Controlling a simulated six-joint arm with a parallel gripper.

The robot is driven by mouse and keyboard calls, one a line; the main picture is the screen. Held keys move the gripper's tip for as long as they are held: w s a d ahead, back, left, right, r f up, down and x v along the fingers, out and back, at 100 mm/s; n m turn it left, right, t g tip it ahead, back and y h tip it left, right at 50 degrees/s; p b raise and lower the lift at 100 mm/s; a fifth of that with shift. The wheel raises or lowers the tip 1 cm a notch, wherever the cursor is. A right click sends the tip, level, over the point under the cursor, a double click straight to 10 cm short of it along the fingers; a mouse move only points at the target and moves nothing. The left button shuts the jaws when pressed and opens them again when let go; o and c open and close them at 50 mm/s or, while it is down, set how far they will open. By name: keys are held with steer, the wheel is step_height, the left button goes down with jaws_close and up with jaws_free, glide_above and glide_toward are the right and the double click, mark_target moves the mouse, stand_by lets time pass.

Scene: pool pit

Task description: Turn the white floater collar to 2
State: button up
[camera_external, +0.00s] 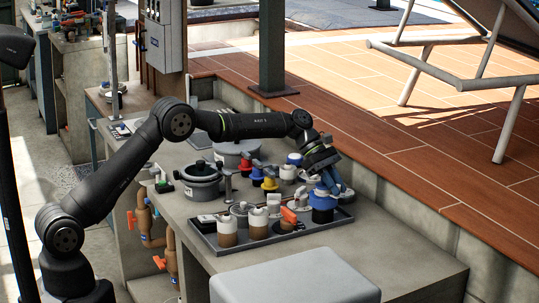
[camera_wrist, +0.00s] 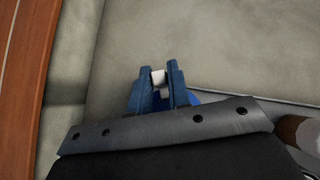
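My gripper (camera_external: 338,188) points down at the right end of the dark tray, beside a blue floater (camera_external: 322,212) with a pale band near its top. In the wrist view my two blue fingers (camera_wrist: 161,80) stand on either side of a small white piece (camera_wrist: 158,77). Blue shows just below it (camera_wrist: 192,97). I cannot tell whether the fingers touch the white piece. A collar number cannot be read in either view. I cannot tell for certain which floater is the white one; white-topped containers (camera_external: 258,216) with brown lower parts also stand in the tray.
The dark tray (camera_external: 270,244) also holds an orange-handled part (camera_external: 290,214). Behind it are a grey lidded pot (camera_external: 201,182), a yellow-and-red floater (camera_external: 270,181) and a blue-and-white one (camera_external: 294,160). A grey block (camera_external: 295,280) stands in front. The counter's right front (camera_external: 405,262) is clear.

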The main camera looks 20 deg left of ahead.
jaws_close()
steer(key=shift+s+a+m+g, duration=0.15)
steer(key=shift+m+g, duration=0.15)
steer(key=shift+m, duration=0.2)
steer(key=shift+s+a+m+g+y, duration=0.25)
steer(key=shift+m+g+y, duration=0.25)
steer(key=shift+m, duration=0.35)
steer(key=shift+s+a+m+g+y, duration=0.1)
steer(key=shift+s+m+g+y, duration=0.1)
steer(key=shift+m+g+y, duration=0.5)
steer(key=shift+s+a+m+g+y, duration=0.2)
steer(key=shift+s+m+g+y, duration=0.1)
steer(key=shift+m, duration=0.75)
steer(key=shift+a, duration=0.1)
steer(key=o, duration=0.5)
jaws_free()
